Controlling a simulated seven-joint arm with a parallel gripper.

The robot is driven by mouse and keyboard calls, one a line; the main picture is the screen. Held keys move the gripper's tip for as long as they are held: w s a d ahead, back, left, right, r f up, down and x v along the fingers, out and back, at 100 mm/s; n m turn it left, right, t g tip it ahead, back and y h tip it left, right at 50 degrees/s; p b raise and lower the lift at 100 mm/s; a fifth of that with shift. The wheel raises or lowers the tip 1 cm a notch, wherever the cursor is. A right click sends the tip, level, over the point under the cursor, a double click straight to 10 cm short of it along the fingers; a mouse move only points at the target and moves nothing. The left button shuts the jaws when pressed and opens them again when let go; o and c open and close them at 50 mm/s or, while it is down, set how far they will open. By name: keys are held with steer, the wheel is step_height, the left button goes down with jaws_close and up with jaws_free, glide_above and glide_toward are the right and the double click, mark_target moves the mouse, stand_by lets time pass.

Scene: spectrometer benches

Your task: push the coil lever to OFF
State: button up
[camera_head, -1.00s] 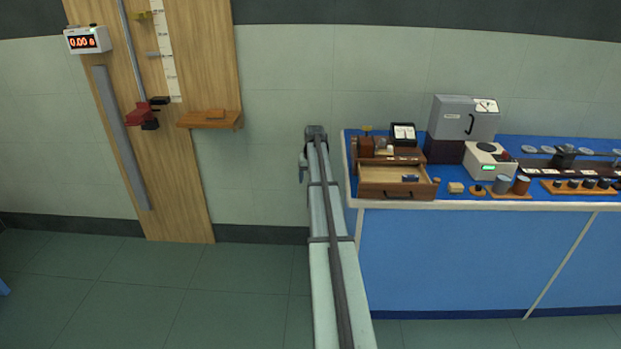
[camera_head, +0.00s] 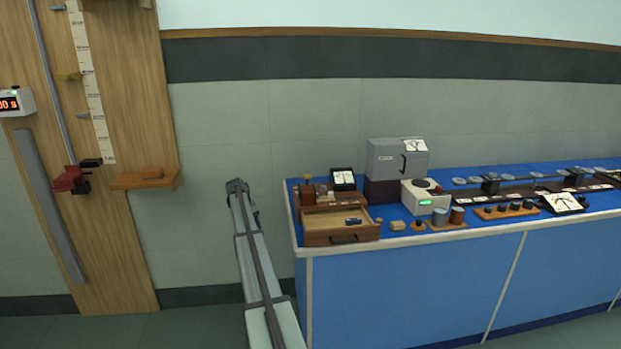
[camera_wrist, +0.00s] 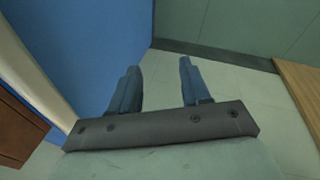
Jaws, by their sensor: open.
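I cannot make out a lever marked OFF in either view. A tall wooden board (camera_head: 118,230) with a scale strip and rod stands at the left in the head view. It bears a red clamp-like part (camera_head: 70,179) with black ends, and a small yellow part (camera_head: 69,76) higher up. Whether either is the coil lever, I cannot tell. My gripper (camera_wrist: 160,85) is open and empty in the wrist view, its two blue-grey fingers well apart over floor. In the head view my arm reaches up between board and bench; its fingers are not clear there.
A blue bench (camera_head: 400,275) stands right of my arm, with an open wooden drawer (camera_head: 341,238), a grey box (camera_head: 397,158), a white meter unit (camera_head: 425,197) and several small items. A wooden shelf (camera_head: 146,180) juts from the board. Free floor lies between board and bench.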

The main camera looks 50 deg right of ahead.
steer(key=d+r+m+g+h, duration=0.1)
steer(key=d+r+g+h, duration=0.15)
steer(key=d, duration=0.45)
steer(key=m+g+h, duration=0.7)
steer(key=m+g, duration=0.2)
steer(key=m, duration=0.5)
glide_toward(307, 182)
steer(key=w+r, duration=0.1)
steer(key=w, duration=0.2)
steer(key=m, duration=0.4)
steer(key=shift+g, duration=0.35)
steer(key=x, duration=0.9)
steer(key=r+x, duration=0.1)
steer(key=x, duration=0.4)
steer(key=shift+s+a, duration=0.3)
steer(key=shift+s, duration=0.05)
steer(key=shift+c, duration=0.3)
jaws_close()
